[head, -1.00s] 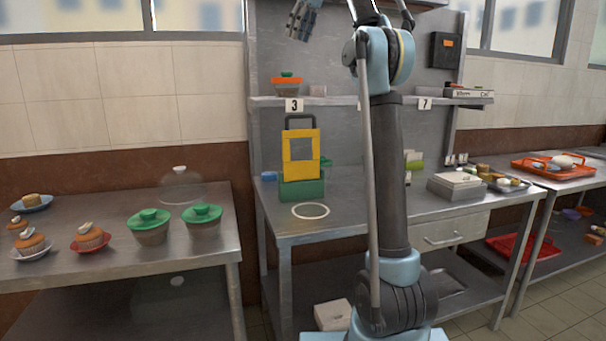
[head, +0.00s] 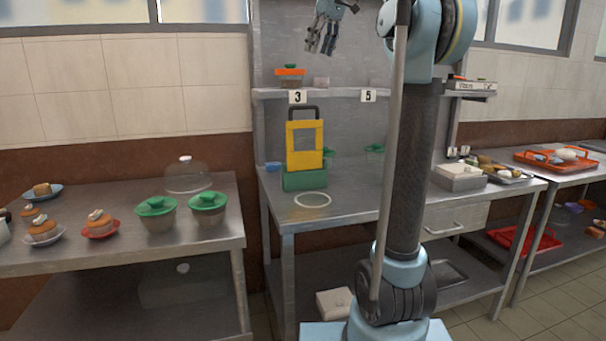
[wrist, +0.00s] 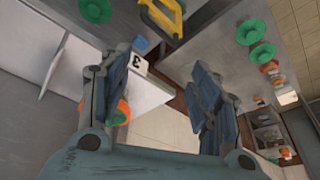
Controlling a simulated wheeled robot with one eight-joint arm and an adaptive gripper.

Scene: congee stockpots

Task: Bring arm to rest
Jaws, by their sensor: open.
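My gripper (head: 325,38) is at the top of the head view, in front of the back panel and above the shelf marked 3. Its fingers are apart and nothing is between them. In the wrist view my gripper (wrist: 165,105) also shows open and empty, with the shelf and its 3 label (wrist: 138,65) behind the left finger. My arm stands upright in the right half of the head view and hides part of the bench and shelf.
The shelf (head: 335,93) holds an orange pot with a green lid (head: 290,75). Below, a yellow-and-green caddy (head: 304,150) and a white ring (head: 312,200) are on the metal bench (head: 345,205). Green-lidded pots (head: 156,222) and cakes stand on the left table (head: 110,262).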

